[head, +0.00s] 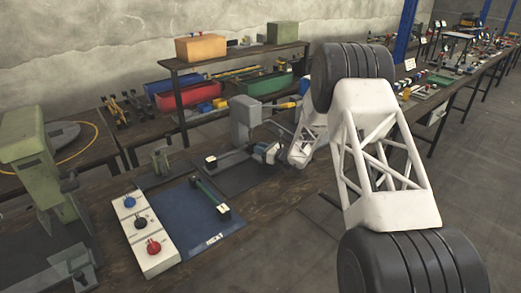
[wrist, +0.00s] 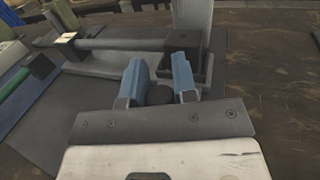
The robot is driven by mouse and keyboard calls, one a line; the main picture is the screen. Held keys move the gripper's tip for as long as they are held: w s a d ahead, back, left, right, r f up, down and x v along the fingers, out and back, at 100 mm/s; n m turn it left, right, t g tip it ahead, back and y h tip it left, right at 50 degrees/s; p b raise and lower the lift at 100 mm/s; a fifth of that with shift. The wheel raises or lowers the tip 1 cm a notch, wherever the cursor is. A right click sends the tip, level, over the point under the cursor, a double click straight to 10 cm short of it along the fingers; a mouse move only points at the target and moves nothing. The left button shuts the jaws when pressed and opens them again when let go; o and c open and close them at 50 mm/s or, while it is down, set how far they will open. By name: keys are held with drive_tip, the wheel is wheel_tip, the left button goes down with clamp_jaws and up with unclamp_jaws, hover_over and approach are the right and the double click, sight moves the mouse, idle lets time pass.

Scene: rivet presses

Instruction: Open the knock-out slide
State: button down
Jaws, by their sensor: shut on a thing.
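The grey press (head: 247,118) stands on the bench in the middle of the head view. In the wrist view its base holds a dark box-like slide (wrist: 203,68), which I take for the knock-out slide. My gripper (head: 268,152) is low in front of the press. Its two blue fingers also show in the wrist view (wrist: 160,85), on either side of a dark round knob (wrist: 160,95) in front of the slide. The fingers are shut on this knob. How the knob joins the slide is partly hidden by the fingers.
A panel with blue, black and red knobs (head: 148,235) and a blue mat (head: 195,215) lie to the left. A green press (head: 35,165) stands at far left. Bare bench lies right of the press base.

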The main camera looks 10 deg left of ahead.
drive_tip(key=s+d, duration=0.9)
drive_tip(key=shift+s+d+r, duration=0.1)
drive_tip(key=shift+s+d, duration=0.1)
drive_tip(key=shift+d, duration=0.05)
idle(0.3)
drive_tip(key=c, duration=0.9)
unclamp_jaws()
drive_tip(key=shift+d, duration=0.1)
drive_tip(key=shift+v, duration=3.8)
drive_tip(key=shift+s, duration=0.1)
